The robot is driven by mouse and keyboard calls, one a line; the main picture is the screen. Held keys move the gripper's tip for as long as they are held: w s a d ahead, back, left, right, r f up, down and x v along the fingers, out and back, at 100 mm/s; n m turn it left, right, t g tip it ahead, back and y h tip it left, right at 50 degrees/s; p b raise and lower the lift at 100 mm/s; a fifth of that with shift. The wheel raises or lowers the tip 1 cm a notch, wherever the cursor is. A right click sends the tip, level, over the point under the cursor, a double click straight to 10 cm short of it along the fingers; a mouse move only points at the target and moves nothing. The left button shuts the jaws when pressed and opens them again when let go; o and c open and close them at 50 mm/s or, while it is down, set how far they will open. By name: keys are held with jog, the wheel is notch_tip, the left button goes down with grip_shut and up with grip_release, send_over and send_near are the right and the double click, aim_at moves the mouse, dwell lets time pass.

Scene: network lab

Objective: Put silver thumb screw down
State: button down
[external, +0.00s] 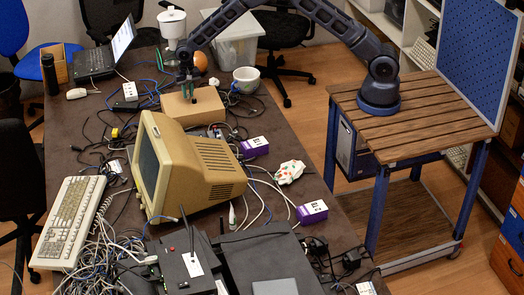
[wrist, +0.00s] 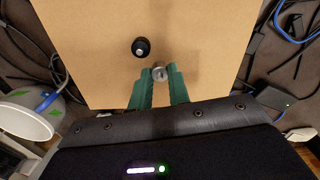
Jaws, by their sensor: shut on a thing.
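The silver thumb screw (wrist: 159,73) shows in the wrist view between the tips of my gripper (wrist: 160,80), whose green fingers are shut on it. Below it is the flat top of a brown cardboard box (wrist: 200,30). I cannot tell whether the screw touches the box. A black knob-like screw (wrist: 141,47) sits on the box just up and left of the silver one. In the external view my gripper (external: 188,92) is over the box (external: 205,108) at the far part of the table; the screw is too small to make out there.
Cables and a white bowl (external: 246,79) lie around the box; the bowl also shows in the wrist view (wrist: 28,118). A beige monitor (external: 190,165) stands in front of the box. A white jug-like appliance (external: 172,26) stands behind it. Much of the box top is bare.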

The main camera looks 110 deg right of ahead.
jog(key=shift+f, duration=0.5)
jog(key=shift+f, duration=0.1)
jog(key=c, duration=1.3)
grip_release()
